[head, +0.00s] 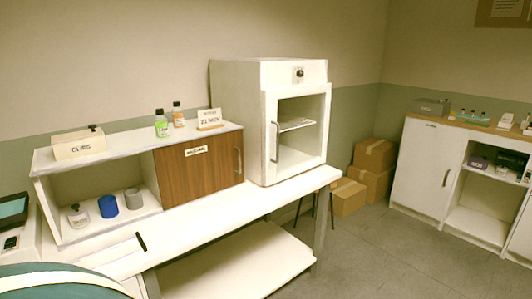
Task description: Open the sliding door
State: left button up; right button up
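A brown wooden door panel (198,167) with a pale label and a vertical handle near its right edge covers the right half of a low white cabinet (98,146) on the table. The left half of that cabinet is open. Inside it stand a blue cup (108,206), a grey cup (134,198) and a small white jar (77,216). A second cabinet (416,199) at the right has a plain white door panel (428,166) with a small handle, beside open shelves. I cannot tell which panel slides. Neither gripper is in view.
A white oven-like box (240,122) stands right of the low cabinet on the white table (270,198). Two small bottles (162,124) and signs sit on the cabinet top. Cardboard boxes (347,197) lie on the floor. Open floor (380,255) lies between table and right cabinet.

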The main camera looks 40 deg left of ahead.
aim_at(186, 172)
jog(key=i+u, duration=0.3)
jog(key=i, duration=0.15)
jog(key=i+l+u, duration=0.25)
jog(key=i, duration=0.15)
jog(key=i+l+u, duration=0.6)
jog(key=u, duration=0.15)
jog(key=i+l+u, duration=0.45)
